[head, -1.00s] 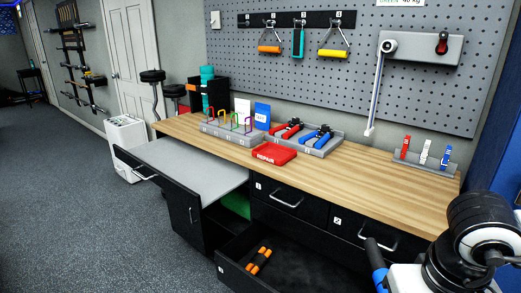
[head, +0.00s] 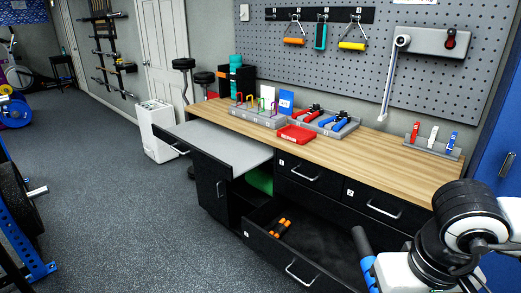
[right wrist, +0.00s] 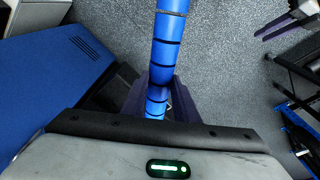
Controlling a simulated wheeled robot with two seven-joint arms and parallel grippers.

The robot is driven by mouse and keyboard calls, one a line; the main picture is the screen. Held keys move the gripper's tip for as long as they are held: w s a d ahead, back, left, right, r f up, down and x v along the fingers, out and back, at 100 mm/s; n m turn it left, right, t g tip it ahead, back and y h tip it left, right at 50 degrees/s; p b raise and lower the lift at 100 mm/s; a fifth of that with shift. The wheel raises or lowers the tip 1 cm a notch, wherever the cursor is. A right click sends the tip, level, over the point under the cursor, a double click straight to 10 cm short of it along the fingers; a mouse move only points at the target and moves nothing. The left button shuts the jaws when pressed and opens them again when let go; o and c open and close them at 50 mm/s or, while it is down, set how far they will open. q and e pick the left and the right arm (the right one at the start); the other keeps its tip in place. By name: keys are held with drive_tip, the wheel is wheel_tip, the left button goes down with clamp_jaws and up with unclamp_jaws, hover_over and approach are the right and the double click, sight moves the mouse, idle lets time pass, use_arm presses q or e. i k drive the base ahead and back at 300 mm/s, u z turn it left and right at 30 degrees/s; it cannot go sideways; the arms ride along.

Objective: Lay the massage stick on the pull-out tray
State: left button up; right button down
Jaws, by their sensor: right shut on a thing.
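The massage stick (right wrist: 170,45) is a blue segmented roller with dark rings; my right gripper (right wrist: 157,100) is shut around it. In the head view the stick (head: 367,268) shows its dark handle end and some blue at the lower right, in front of the drawers. The pull-out tray (head: 220,147) is a flat grey shelf drawn out from the bench's left end, bare, well to the left of the stick. What looks like my left gripper (right wrist: 278,25) shows at the top right of the right wrist view, small and cut off; its jaws are unclear.
A wooden bench top (head: 370,152) carries a red tray (head: 296,134), a grey plier tray (head: 325,125) and a clip rack (head: 432,147). An open lower drawer (head: 310,245) holds orange-black grips (head: 281,228). A weight rack (head: 22,215) stands at left; floor between is clear.

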sight(206, 145)
drive_tip(key=u, duration=1.15)
drive_tip(key=i, duration=3.2)
drive_tip(key=z, duration=0.85)
